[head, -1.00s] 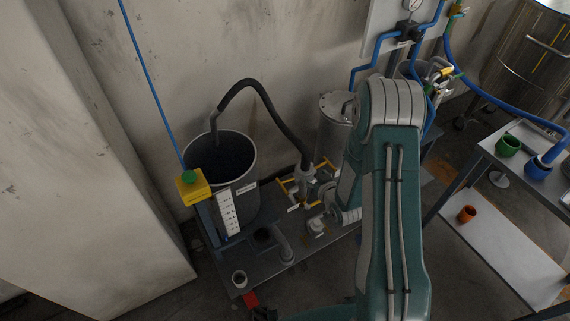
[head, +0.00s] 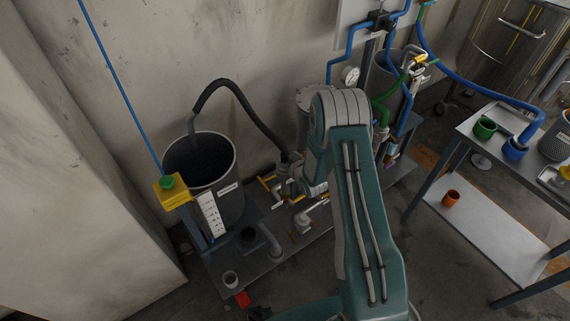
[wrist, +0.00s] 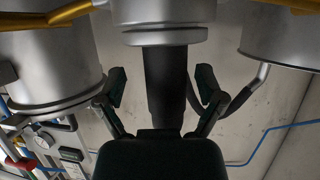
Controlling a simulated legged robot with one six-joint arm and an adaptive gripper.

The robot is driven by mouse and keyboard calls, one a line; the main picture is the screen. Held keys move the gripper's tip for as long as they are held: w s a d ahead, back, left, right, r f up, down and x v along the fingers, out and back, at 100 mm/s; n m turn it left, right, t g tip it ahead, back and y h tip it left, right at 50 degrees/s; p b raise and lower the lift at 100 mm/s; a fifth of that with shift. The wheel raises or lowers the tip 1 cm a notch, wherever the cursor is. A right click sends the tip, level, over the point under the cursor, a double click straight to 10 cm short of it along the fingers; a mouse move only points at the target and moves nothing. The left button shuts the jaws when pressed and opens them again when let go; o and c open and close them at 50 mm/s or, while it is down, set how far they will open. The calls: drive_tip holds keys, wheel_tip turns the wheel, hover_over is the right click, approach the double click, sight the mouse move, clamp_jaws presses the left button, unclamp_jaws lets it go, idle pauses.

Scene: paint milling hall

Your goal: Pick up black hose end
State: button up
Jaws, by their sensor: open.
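A black hose (head: 233,90) arcs from above a dark open drum (head: 238,178) to a grey pump fitting (head: 291,172). In the wrist view, a thick black hose-like piece (wrist: 166,80) comes out of a round grey metal fitting (wrist: 163,18). My gripper (wrist: 161,85) is open, its two dark fingers apart on either side of this black piece. I cannot tell whether they touch it. A thinner black hose (wrist: 238,103) with a grey metal end (wrist: 263,75) shows beyond the right finger. In the head view my arm hides the gripper.
Yellow-handled valves (head: 268,187) and pipework crowd the low bench (head: 290,247). A table (head: 480,138) with green and blue cups is at right. Large metal vessels (wrist: 45,60) flank the wrist view.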

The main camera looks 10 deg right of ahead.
sight(285, 146)
drive_tip(key=shift+d, duration=0.15)
drive_tip(key=shift+c, duration=0.4)
drive_tip(key=shift+a, duration=0.5)
drive_tip(key=c, duration=1)
drive_tip(key=shift+a, duration=0.15)
clamp_jaws()
drive_tip(key=shift+d+r, duration=0.2)
drive_tip(key=shift+d, duration=0.1)
drive_tip(key=shift+r, duration=0.35)
wheel_tip(285, 146, up, 8)
drive_tip(key=shift+a+r, duration=0.1)
drive_tip(key=shift+a, duration=0.05)
wheel_tip(285, 146, up, 7)
drive_tip(key=shift+r, duration=0.2)
